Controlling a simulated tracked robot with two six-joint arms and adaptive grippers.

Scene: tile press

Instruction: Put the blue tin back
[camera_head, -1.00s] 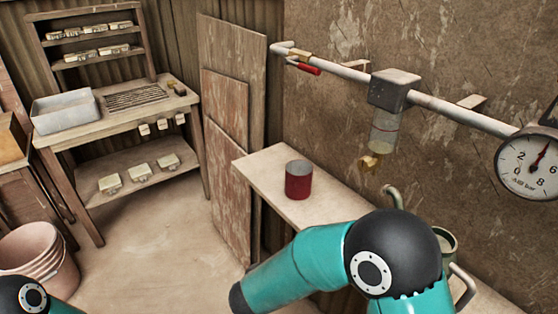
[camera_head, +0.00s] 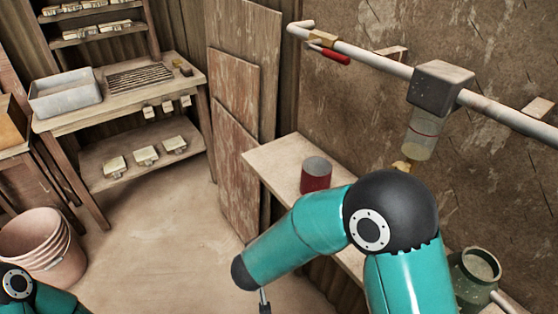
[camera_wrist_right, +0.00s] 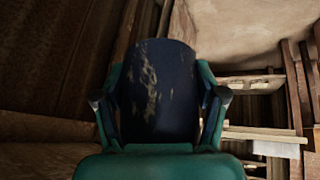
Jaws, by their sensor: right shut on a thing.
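The blue tin (camera_wrist_right: 155,70) is dark blue with pale scuffs and fills the middle of the right wrist view. My right gripper (camera_wrist_right: 161,97) has a finger on each side of it and is shut on it. The tin's lower part is hidden behind the teal gripper body. In the head view, my right arm reaches across the lower middle, and the tin does not show. My left gripper is out of view; only a bit of my left arm shows at the lower left.
A red tin (camera_head: 316,176) stands on the wall shelf (camera_head: 272,160), partly behind my right arm. A green-grey pot (camera_head: 474,270) is at the lower right. A pipe (camera_head: 380,73) runs above the shelf. A workbench (camera_head: 125,112) and pink bucket (camera_head: 45,245) stand left, with open floor between.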

